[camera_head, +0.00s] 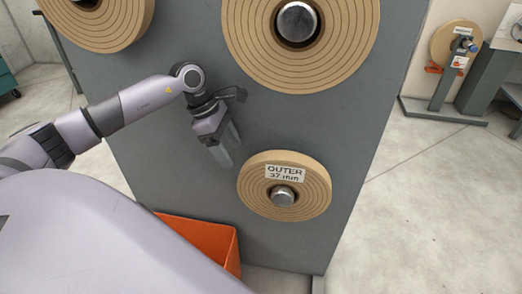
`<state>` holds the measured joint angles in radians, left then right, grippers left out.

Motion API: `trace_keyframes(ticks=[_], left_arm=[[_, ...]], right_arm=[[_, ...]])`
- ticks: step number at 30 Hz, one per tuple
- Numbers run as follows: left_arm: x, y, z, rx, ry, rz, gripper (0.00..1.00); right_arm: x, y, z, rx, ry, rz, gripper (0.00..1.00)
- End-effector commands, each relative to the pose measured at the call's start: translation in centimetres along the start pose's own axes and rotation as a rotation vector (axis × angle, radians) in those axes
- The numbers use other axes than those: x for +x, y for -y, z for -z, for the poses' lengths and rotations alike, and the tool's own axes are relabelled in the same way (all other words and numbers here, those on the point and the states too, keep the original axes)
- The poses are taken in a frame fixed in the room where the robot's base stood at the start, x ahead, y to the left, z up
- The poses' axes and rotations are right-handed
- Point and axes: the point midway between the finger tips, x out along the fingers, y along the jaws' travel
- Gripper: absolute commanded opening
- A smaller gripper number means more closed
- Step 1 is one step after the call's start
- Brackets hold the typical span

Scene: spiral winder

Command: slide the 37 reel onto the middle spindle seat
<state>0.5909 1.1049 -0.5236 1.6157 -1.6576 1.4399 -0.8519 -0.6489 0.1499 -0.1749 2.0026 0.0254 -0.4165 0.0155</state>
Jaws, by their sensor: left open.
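The 37 reel (250,189) is a tan ringed disc with a label reading "OUTER 37 mm". It sits low on the grey panel, around a metal spindle end (283,197). My left gripper (230,156) is open and empty, with its fingers pointing down, up and left of the reel and apart from it in the picture. The panel's other spindle ends include one at the top (296,21), inside a larger reel. I cannot tell which spindle is the middle seat. My right gripper is not in view.
Two larger tan reels hang on the grey panel (180,180), at the top middle (345,50) and top left (120,35). An orange bin (205,236) stands at the panel's foot. A stand with another reel (442,42) is at the far right. Floor (420,220) right of the panel is clear.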

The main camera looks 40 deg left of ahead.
Motion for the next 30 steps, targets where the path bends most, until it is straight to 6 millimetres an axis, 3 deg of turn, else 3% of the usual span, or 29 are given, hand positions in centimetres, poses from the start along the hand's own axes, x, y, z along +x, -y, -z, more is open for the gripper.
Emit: trace_keyframes(ticks=[3, 17, 22, 30], left_arm=[[0.7, 0.0, -2.3, 0.004, 0.006, 0.001, 0.69], [3.7, 0.1, -9.6, 0.002, 0.004, 0.002, 0.69], [5.9, 0.0, -9.2, -0.002, 0.001, 0.002, 0.69], [6.8, 0.0, -9.2, -0.001, 0.002, 0.000, 0.69]], right_arm=[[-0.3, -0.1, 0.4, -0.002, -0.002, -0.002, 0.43], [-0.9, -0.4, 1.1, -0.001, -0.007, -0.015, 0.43], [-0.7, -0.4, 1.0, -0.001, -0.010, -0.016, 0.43], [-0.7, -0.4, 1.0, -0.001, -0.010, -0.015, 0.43]])
